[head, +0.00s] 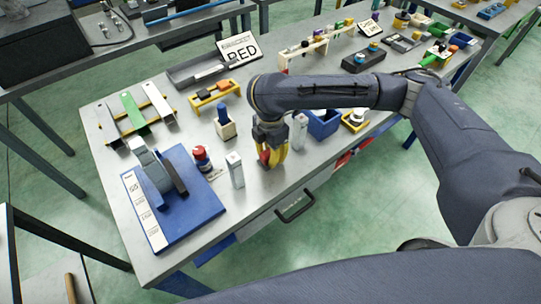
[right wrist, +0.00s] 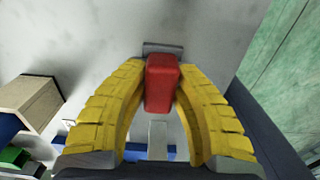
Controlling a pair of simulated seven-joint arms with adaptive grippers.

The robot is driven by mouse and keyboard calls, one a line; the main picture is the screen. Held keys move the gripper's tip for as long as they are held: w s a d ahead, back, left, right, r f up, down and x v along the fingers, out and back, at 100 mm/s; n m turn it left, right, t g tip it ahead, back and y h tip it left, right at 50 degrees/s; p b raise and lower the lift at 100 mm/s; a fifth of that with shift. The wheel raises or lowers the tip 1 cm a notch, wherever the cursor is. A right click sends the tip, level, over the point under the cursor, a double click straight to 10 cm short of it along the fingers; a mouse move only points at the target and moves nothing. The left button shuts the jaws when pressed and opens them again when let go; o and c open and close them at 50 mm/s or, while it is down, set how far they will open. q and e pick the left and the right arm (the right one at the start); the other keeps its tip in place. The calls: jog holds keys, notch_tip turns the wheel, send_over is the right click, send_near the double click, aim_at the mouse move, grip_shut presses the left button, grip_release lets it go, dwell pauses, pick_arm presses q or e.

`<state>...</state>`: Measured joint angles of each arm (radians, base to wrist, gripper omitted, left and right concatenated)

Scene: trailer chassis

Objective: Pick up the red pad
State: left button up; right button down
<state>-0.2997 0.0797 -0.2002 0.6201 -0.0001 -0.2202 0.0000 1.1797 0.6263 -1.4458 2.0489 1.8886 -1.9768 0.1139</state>
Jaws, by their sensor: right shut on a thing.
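The red pad (right wrist: 161,84) is between the yellow fingers of my right gripper (right wrist: 162,85), which are shut on it in the right wrist view. In the head view my right gripper (head: 271,158) points down at the front part of the table, and only a bit of the red pad (head: 265,156) shows between its fingers. A grey piece lies at the pad's far end in the wrist view. I cannot tell whether the pad touches the table. My left gripper is not in view.
A blue board (head: 190,222) with a grey fixture stands at the table's front left. A white block (head: 235,169) and a red-and-blue can (head: 202,158) stand left of the gripper. Another white block (head: 299,130) and a blue bin (head: 323,125) are close on its right.

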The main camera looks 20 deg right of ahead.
aim_at(270, 151)
notch_tip(270, 151, up, 20)
dwell(0.9)
